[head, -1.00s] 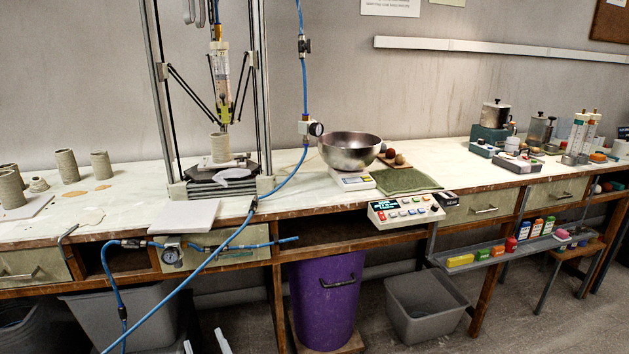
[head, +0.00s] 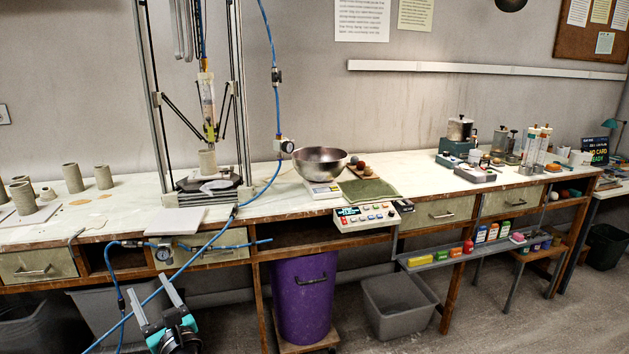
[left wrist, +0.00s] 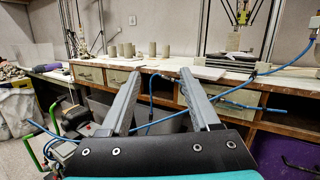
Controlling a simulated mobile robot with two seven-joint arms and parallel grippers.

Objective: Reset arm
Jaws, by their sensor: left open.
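My left gripper (head: 154,302) is at the bottom left of the head view, in front of and below the bench (head: 110,231) edge. Its two grey fingers are spread apart with nothing between them. In the left wrist view the same open fingers (left wrist: 157,98) point toward the bench front, with drawers (left wrist: 191,89) beyond. My right gripper is in neither view.
A clay printer frame (head: 240,130) stands on the bench with a blue hose (head: 276,105) looping down in front. A purple bin (head: 300,298) and a grey bin (head: 399,304) stand below. A control box (head: 366,217) sits at the bench front.

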